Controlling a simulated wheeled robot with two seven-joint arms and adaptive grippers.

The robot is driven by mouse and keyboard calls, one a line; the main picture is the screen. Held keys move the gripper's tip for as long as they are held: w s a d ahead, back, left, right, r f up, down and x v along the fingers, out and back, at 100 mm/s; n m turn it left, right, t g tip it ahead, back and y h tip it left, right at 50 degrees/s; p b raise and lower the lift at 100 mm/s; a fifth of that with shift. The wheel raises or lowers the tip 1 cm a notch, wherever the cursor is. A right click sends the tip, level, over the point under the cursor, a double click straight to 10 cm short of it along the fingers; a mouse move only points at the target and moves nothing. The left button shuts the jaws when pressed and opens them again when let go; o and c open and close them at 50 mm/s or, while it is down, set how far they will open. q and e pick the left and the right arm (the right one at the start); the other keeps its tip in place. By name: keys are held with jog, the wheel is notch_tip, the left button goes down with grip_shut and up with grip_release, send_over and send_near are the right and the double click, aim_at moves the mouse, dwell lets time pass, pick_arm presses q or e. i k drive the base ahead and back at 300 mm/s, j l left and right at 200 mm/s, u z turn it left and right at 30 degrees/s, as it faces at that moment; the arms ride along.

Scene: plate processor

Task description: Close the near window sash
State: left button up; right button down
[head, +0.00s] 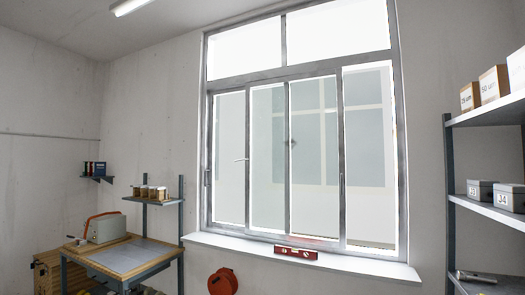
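A large grey-framed window (288,138) fills the middle of the back wall. Its lower part has several tall upright panels side by side, below two fixed top panes. A middle sash (314,160) and a left-middle sash (267,160) look slightly tinted. The rightmost bay (369,165) looks brighter at its edges; I cannot tell whether glass covers it. I cannot tell which sash is the near one. Neither gripper is in view.
A white sill (350,264) runs under the window, with a red spirit level (296,254) on it. A wooden workbench (125,258) with a machine (106,227) stands at left. A red round object (222,281) is below the sill. Metal shelving (451,205) with boxes stands at right.

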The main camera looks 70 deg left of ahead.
aim_at(341, 244)
jog(key=u, duration=1.95)
